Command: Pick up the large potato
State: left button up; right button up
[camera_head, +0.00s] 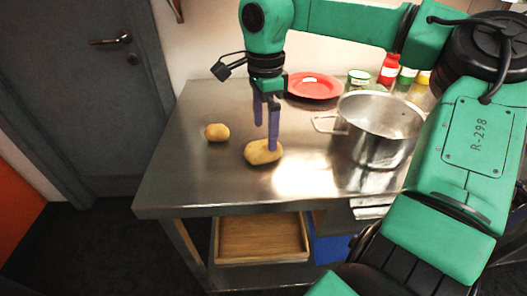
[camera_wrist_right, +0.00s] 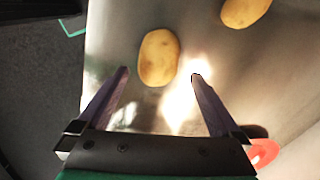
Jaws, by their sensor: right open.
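The large potato (camera_head: 263,152) lies on the steel table near its front edge. It also shows in the right wrist view (camera_wrist_right: 158,57), just beyond and between the fingertips. A smaller potato (camera_head: 217,132) lies farther left and back, and shows in the wrist view (camera_wrist_right: 243,12) at the top right. My right gripper (camera_head: 266,135) is open and points down at the large potato. My left gripper is not in view.
A steel pot (camera_head: 375,142) stands right of the potatoes on the table (camera_head: 180,180). A red plate (camera_head: 315,86), a can (camera_head: 359,78) and bottles (camera_head: 389,68) stand at the back. A wooden tray (camera_head: 262,239) sits on the shelf below. The table's left part is clear.

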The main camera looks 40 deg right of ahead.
aim_at(263, 143)
jog(key=f, duration=0.5)
jog(key=shift+a+f, duration=0.2)
jog(key=shift+a, duration=0.1)
jog(key=c, duration=1.4)
notch_tip(263, 143, up, 10)
jog(key=shift+f+p, duration=0.25)
jog(key=shift+p, duration=0.15)
jog(key=s+d+r+p, duration=0.1)
jog(key=s+d, duration=0.4)
jog(key=d, duration=0.4)
jog(key=s+d+r+p, duration=0.1)
jog(key=s+d+r, duration=0.1)
jog(key=s+d, duration=0.4)
jog(key=s+d+r+p, duration=0.1)
jog(key=s+d, duration=0.4)
jog(key=d, duration=0.7)
jog(key=shift+s+d+r, duration=0.15)
jog(key=shift+d+r, duration=0.2)
jog(key=shift+r, duration=0.2)
jog(key=shift+f, duration=0.15)
